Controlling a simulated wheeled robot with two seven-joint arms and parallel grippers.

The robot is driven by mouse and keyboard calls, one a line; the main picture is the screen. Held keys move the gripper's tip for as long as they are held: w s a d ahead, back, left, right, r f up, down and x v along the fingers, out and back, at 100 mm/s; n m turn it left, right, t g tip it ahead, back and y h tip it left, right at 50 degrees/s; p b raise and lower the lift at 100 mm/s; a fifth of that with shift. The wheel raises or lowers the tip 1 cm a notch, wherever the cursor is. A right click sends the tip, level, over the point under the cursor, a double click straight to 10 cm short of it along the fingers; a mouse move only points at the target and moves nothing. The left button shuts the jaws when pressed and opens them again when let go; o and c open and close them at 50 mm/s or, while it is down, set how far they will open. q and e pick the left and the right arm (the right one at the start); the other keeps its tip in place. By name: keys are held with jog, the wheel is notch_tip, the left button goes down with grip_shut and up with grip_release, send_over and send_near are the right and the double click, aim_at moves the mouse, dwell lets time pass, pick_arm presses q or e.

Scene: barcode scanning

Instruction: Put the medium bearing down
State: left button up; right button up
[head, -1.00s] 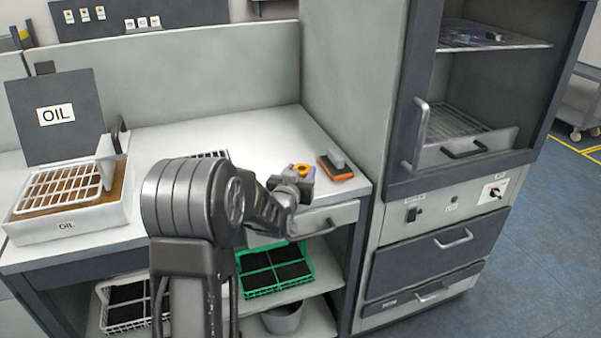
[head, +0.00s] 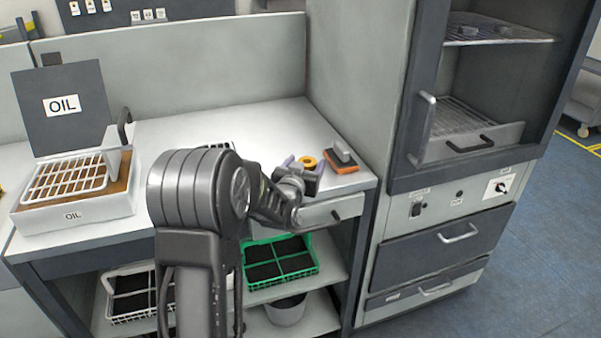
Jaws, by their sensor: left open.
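The medium bearing appears to be the small orange ring (head: 307,161) with a dark hole, on the white worktop near its right end. My left gripper (head: 304,165) is open around or just in front of the ring, with one purple finger to its left and the other to its right. The ring's lower edge is partly hidden by the gripper, so I cannot tell whether a finger touches it. My right gripper is out of view.
An orange-based brush (head: 342,157) lies just right of the ring. The oil tray (head: 75,215) stands at the left of the worktop. A cabinet with wire racks (head: 470,118) rises on the right. A green basket (head: 280,262) sits on the shelf below.

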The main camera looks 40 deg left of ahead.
pick_arm(q)
jog(key=v, duration=1.2)
jog(key=shift+c, duration=0.6)
